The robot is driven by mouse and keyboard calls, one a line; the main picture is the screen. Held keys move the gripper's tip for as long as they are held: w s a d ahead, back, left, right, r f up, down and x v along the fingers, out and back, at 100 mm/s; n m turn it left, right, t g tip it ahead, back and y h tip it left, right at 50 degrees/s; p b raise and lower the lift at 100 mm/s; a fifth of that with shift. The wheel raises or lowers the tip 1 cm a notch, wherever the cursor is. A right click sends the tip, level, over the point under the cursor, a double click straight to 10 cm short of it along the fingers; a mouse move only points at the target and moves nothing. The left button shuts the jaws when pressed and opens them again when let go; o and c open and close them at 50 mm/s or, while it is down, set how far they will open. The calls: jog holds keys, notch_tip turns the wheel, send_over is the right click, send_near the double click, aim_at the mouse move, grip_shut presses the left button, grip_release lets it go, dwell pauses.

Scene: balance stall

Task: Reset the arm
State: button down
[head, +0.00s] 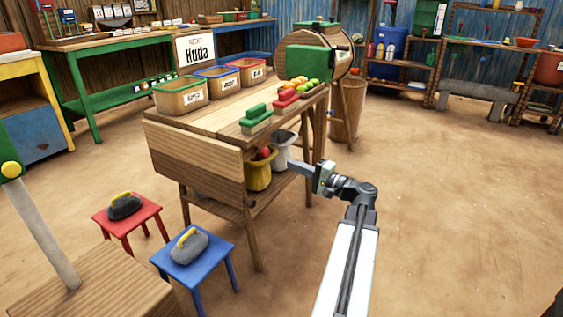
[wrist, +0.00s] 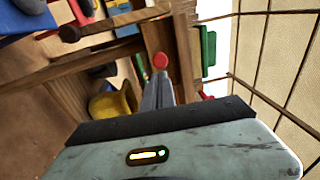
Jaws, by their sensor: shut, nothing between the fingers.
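My gripper (head: 300,168) reaches out to the left at the end of my arm in the head view, close to the right side of the wooden stall table (head: 200,150). Its fingers are shut with nothing between them. In the wrist view my gripper (wrist: 158,85) points up the picture, and its fingers lie together. The wrist view is rolled, so the table lies on its side there. A yellow bucket (head: 258,172) with a red thing in it stands on the table's lower shelf. A white bucket (head: 284,148) is beside it, behind my gripper's tip.
Red (head: 127,216) and blue (head: 192,258) stools hold grey weights. The floor (head: 455,200) at right is clear.

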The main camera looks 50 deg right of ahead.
jog(key=s, duration=0.6)
jog(key=shift+d+f, duration=0.25)
jog(key=shift+d, duration=0.2)
